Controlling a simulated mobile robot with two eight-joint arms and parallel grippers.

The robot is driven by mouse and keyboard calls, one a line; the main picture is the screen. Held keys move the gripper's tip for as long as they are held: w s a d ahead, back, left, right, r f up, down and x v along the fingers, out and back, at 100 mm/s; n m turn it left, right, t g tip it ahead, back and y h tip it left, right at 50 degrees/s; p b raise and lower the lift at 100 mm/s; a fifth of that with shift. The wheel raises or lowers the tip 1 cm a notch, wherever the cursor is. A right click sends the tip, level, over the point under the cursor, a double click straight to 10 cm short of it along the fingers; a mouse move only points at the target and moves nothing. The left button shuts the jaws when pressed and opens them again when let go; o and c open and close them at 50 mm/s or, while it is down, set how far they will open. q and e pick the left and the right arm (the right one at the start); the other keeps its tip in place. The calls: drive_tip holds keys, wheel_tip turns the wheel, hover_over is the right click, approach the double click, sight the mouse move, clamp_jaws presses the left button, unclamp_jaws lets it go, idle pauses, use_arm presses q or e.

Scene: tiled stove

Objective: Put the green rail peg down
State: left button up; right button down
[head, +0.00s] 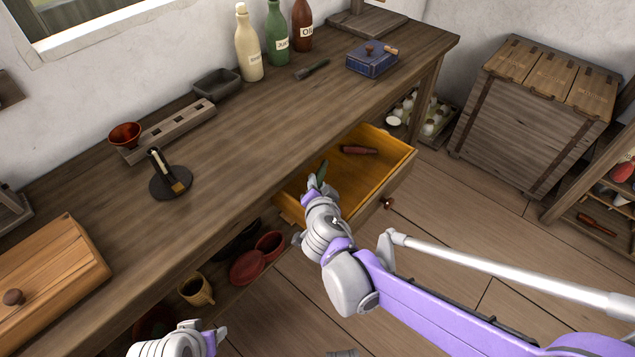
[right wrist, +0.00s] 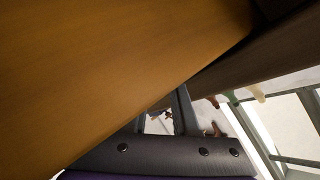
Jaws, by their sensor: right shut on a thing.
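A green peg (head: 322,170) stands at the fingertips of my right gripper (head: 313,184), tilted, over the left end of the open drawer (head: 404,166). The right gripper is shut on it. In the right wrist view, a wooden surface covers the upper left, and the peg cannot be made out. A dark green stick-like piece (head: 312,70) lies on the workbench. A wooden rail with holes (head: 184,128) lies further left on the bench. My left gripper (head: 215,341) is at the bottom edge, partly cut off, and its opening is unclear.
A reddish-brown peg (head: 360,150) lies in the drawer. On the workbench (head: 250,140) are bottles (head: 249,45), a blue box (head: 372,60), a black stand (head: 171,186) and a grey tray (head: 216,84). The bench middle is clear. Red pots (head: 248,267) stand below.

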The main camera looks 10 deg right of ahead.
drive_tip(key=shift+s+f, duration=0.15)
drive_tip(key=shift+f, duration=0.1)
drive_tip(key=c, duration=0.7)
unclamp_jaws()
drive_tip(key=shift+f, duration=0.1)
drive_tip(key=shift+r, duration=0.3)
drive_tip(key=p+v, duration=0.2)
drive_tip(key=v, duration=0.3)
drive_tip(key=r+p+v, duration=0.1)
drive_tip(key=p+v, duration=0.1)
drive_tip(key=v, duration=0.4)
drive_tip(key=shift+r, duration=0.1)
drive_tip(key=shift+s, duration=0.25)
